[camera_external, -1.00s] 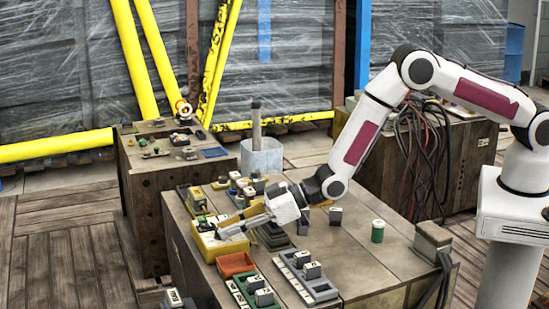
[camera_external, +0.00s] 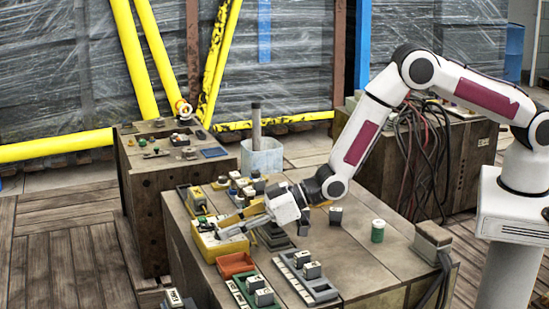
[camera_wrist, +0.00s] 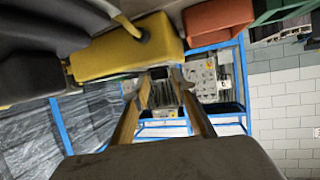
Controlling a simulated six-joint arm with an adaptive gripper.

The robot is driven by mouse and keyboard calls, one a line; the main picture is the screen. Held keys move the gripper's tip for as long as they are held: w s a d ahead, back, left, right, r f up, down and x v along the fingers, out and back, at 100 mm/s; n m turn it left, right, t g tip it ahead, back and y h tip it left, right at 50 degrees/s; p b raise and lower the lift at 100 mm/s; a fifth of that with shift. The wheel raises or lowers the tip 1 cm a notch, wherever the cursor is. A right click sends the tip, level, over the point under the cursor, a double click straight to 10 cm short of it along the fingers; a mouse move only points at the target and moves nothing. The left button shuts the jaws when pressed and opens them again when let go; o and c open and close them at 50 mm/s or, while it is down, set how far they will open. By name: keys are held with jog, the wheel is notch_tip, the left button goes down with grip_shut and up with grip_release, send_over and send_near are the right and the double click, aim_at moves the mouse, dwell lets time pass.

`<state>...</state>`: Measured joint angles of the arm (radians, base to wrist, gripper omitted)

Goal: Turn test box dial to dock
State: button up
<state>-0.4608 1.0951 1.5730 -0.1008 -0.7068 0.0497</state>
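The yellow test box (camera_external: 212,250) sits at the left edge of the wooden bench, and its wall also shows at the top of the wrist view (camera_wrist: 130,52). A small yellow lever-like piece (camera_wrist: 127,26) stands out at the box there. I cannot tell whether it is the dial, and no dock marking is readable. My gripper (camera_external: 220,230) reaches low and sideways over the box's top. In the wrist view its two fingers (camera_wrist: 161,82) are apart with background between them and nothing held. I cannot tell whether a fingertip touches the box.
An orange tray (camera_external: 236,264) lies just in front of the box, with a green rack (camera_external: 240,292) and a grey rack (camera_external: 318,292) of blocks beyond. Small blocks and parts crowd the bench behind the gripper. A green spool (camera_external: 377,231) stands to the right, with bare wood around it.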

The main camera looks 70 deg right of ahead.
jog(key=shift+s, duration=0.1)
jog(key=v, duration=1.1)
jog(key=shift+s+d+r, duration=0.15)
jog(key=shift+s+r, duration=0.05)
jog(key=shift+s, duration=0.1)
dwell(0.7)
jog(key=s+d+r+m+g+h, duration=0.15)
jog(key=s+d+r, duration=0.35)
jog(key=d+r, duration=0.5)
jog(key=s+d+r+m+g+h, duration=0.1)
jog(key=s+d+r+m+h, duration=0.3)
jog(key=d+r, duration=0.65)
jog(key=s+d+r+g, duration=0.1)
jog(key=s+d, duration=0.2)
jog(key=s, duration=0.7)
jog(key=s+d+r+g+h, duration=0.1)
jog(key=s+d, duration=0.3)
jog(key=s, duration=0.6)
jog(key=s+d+r+g, duration=0.1)
jog(key=s+d, duration=0.3)
jog(key=s, duration=0.6)
jog(key=shift+r, duration=0.65)
